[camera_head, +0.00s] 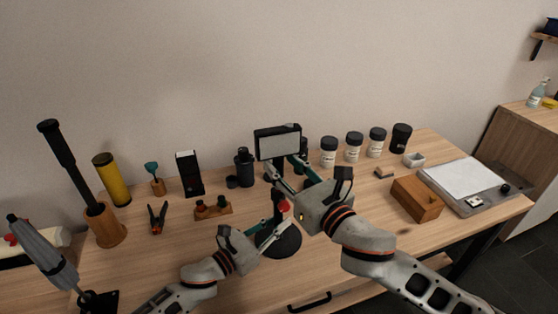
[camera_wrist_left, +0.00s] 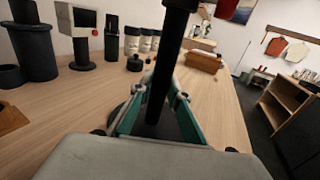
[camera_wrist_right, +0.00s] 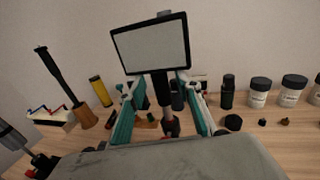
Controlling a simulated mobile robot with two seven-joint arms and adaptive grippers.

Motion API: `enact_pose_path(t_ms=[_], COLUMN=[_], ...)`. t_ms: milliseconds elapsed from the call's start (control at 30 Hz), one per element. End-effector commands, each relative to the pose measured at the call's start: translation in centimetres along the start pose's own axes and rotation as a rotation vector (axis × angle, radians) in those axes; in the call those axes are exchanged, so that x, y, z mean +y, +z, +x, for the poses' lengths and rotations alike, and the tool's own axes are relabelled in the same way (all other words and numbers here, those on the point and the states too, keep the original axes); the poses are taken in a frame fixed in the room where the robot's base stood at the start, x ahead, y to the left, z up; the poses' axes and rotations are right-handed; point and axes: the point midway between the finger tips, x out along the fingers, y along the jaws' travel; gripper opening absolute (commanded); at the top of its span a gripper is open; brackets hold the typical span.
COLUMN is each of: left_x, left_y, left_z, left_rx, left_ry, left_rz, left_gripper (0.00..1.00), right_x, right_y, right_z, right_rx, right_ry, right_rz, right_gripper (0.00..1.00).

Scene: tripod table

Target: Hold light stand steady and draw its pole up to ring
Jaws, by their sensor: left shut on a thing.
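The light stand has a flat light panel (camera_head: 278,143) on top and a round black base (camera_head: 281,243) on the table. My left gripper (camera_head: 270,226) is shut on its dark lower tube (camera_wrist_left: 158,85), which stands between the fingers in the left wrist view. A red knob (camera_head: 284,206) sits on the stand above that grip. My right gripper (camera_head: 287,172) is open below the panel. In the right wrist view its fingers stand apart on either side of the pole (camera_wrist_right: 161,88), with gaps showing. I cannot make out the ring.
Behind the stand are several white jars (camera_head: 328,152) and a dark bottle (camera_head: 245,167). A wooden box (camera_head: 417,199) and a grey board (camera_head: 477,204) lie at right. A wooden holder (camera_head: 104,226) and orange-black pliers (camera_head: 157,217) are at left. The front left table is fairly clear.

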Motion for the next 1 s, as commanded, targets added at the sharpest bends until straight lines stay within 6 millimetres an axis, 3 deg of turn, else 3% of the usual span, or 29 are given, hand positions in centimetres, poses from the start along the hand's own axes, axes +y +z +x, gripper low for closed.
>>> enact_pose_path(t_ms=[200, 433, 633, 1000], left_x=[0.0, 0.0, 0.0, -0.1], left_y=[-0.2, -0.2, -0.1, -0.1], left_z=[-0.1, -0.1, -0.1, -0.1], left_rx=[0.002, 0.002, 0.002, 0.002], left_ry=[0.0, 0.0, 0.0, 0.0], left_rz=[0.0, 0.0, 0.0, 0.0], left_gripper=[0.0, 0.0, 0.0, 0.0], right_x=[0.0, 0.0, 0.0, 0.0], right_y=[-0.1, -0.1, 0.0, 0.0], right_z=[-4.7, -8.4, -9.6, -9.7], right_rx=[0.003, 0.002, 0.0, -0.001], right_ry=[0.0, 0.0, -0.001, -0.001], right_rz=[-0.002, -0.001, -0.002, -0.001], right_gripper=[0.34, 0.34, 0.34, 0.34])
